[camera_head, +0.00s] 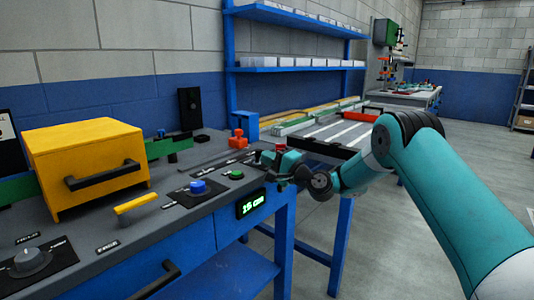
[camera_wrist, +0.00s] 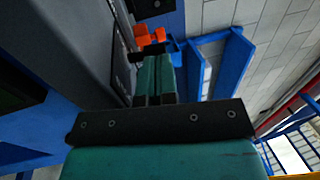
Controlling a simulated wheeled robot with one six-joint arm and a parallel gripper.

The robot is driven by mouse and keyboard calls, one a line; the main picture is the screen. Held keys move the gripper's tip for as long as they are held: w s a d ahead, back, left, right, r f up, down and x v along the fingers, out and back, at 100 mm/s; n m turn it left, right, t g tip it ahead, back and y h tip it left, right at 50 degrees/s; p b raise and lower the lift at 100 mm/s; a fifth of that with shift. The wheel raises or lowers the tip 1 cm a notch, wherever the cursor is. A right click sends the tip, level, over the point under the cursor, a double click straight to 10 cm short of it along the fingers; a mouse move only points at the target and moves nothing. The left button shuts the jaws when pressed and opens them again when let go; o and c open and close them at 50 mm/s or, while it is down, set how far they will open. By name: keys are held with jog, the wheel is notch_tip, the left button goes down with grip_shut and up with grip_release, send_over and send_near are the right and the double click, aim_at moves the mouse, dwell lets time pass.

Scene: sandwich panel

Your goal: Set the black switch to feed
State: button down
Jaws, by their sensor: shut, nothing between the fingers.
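My gripper (camera_head: 270,163) is over the far right end of the grey control panel (camera_head: 110,262) in the head view. In the wrist view its two teal fingers (camera_wrist: 154,72) are shut together and hold nothing. A dark bar (camera_wrist: 148,51) shows at the fingertips in the wrist view; I cannot tell whether it is the black switch or whether the fingers touch it. In the head view my gripper covers part of that panel end, and no black switch or feed label can be made out clearly.
On the panel are a yellow box (camera_head: 88,160) with a black handle, a yellow lever (camera_head: 136,204), a blue knob (camera_head: 198,186), a green button (camera_head: 236,174), a grey dial (camera_head: 30,261) and an orange-red part (camera_head: 239,138). A green display (camera_head: 251,204) is on the front.

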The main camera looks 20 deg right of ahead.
jog(key=shift+w+a+r, duration=0.1)
jog(key=shift+w+a, duration=0.15)
jog(key=shift+w, duration=0.1)
jog(key=p, duration=0.2)
jog(key=r+g+p, duration=0.1)
jog(key=p, duration=0.1)
jog(key=shift+w+a+r+h, duration=0.15)
jog(key=shift+r+h, duration=0.1)
jog(key=shift+h, duration=0.15)
jog(key=p, duration=0.1)
jog(key=g+p, duration=0.1)
jog(key=p, duration=0.1)
jog(key=h+p, duration=0.1)
jog(key=shift+w+a+r+g, duration=0.2)
jog(key=shift+w+a+g, duration=0.05)
jog(key=shift+g, duration=0.05)
jog(key=shift+f+p, duration=0.25)
jog(key=shift+p, duration=0.2)
jog(key=shift+w+f+b, duration=0.1)
jog(key=shift+f+b, duration=0.15)
jog(key=shift+b, duration=0.1)
jog(key=shift+s+d+r, duration=0.1)
jog(key=shift+s+d, duration=0.2)
jog(key=shift+d, duration=0.05)
jog(key=r+b+v, duration=0.1)
jog(key=r+v, duration=0.1)
jog(key=v, duration=1.1)
